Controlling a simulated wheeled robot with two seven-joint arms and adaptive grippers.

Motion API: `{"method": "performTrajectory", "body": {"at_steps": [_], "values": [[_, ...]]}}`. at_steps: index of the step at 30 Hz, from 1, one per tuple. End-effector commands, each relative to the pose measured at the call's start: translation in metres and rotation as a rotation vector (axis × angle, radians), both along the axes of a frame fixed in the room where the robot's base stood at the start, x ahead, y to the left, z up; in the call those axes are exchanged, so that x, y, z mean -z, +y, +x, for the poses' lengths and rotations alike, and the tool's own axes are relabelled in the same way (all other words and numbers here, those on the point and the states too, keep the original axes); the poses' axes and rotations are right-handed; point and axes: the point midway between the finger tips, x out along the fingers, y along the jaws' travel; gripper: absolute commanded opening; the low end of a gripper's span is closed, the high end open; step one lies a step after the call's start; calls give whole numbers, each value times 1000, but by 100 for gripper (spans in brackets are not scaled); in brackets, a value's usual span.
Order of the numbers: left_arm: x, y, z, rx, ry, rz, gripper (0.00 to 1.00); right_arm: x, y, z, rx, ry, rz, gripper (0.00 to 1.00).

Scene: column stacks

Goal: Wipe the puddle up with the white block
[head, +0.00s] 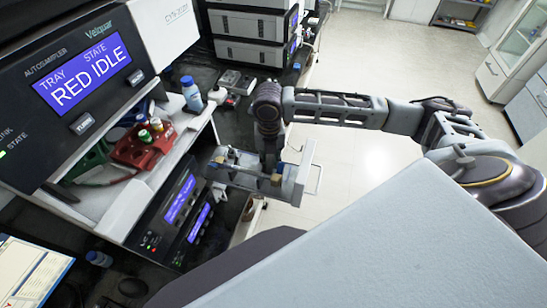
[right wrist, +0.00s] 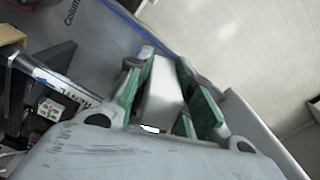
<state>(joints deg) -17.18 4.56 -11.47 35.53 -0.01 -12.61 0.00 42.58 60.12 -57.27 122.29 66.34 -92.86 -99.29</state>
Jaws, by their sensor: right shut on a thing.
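The white block (right wrist: 162,88) shows in the right wrist view between the green-padded fingers of my right gripper (right wrist: 166,75). The fingers are shut on its two sides, and its far end faces a grey panel with a blue line. In the head view my right gripper (head: 269,160) points down beside the front of the instrument stack, at a pale tray-like frame (head: 240,181). The block cannot be told apart there. I cannot make out the puddle in either view. My left gripper is not in view.
An autosampler (head: 80,85) reading "RED IDLE" fills the left. A blue-capped bottle (head: 191,96) and a red rack (head: 142,148) stand on the shelf. Lit modules (head: 190,215) sit below. The pale floor (head: 365,165) is open to the right.

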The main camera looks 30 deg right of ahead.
Motion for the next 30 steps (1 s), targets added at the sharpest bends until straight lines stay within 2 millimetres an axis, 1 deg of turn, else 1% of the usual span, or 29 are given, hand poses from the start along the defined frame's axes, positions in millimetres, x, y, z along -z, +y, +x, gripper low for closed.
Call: {"method": "performTrajectory", "body": {"at_steps": [14, 30], "values": [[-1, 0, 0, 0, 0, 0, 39, -1, 2, 2, 0, -1, 0, 9], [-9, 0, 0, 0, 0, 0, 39, 0, 15, 17, 0, -1, 0, 9]]}}
